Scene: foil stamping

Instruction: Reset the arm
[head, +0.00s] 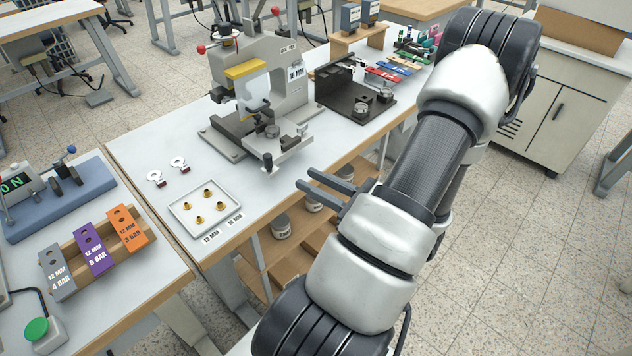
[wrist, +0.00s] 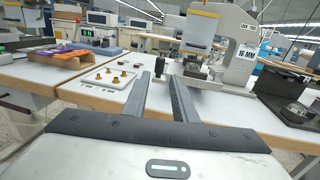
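My gripper (head: 328,190) is in front of the workbench's front edge, near the height of its top. Its two dark fingers point left and stand apart, with nothing between them. In the wrist view the gripper (wrist: 157,80) also shows two separated, empty fingers pointing toward the bench. My arm runs along the right side of the head view. The press marked 16 MM (head: 272,80) stands on the bench beyond the fingers, and it also shows in the wrist view (wrist: 240,45).
A white tray (head: 184,219) with several brass pieces lies on the bench, left of the fingers. A wooden rack (head: 88,249) holds grey, purple and orange blocks. A black fixture (head: 345,102) stands right of the press. Shelves (head: 280,250) are under the bench.

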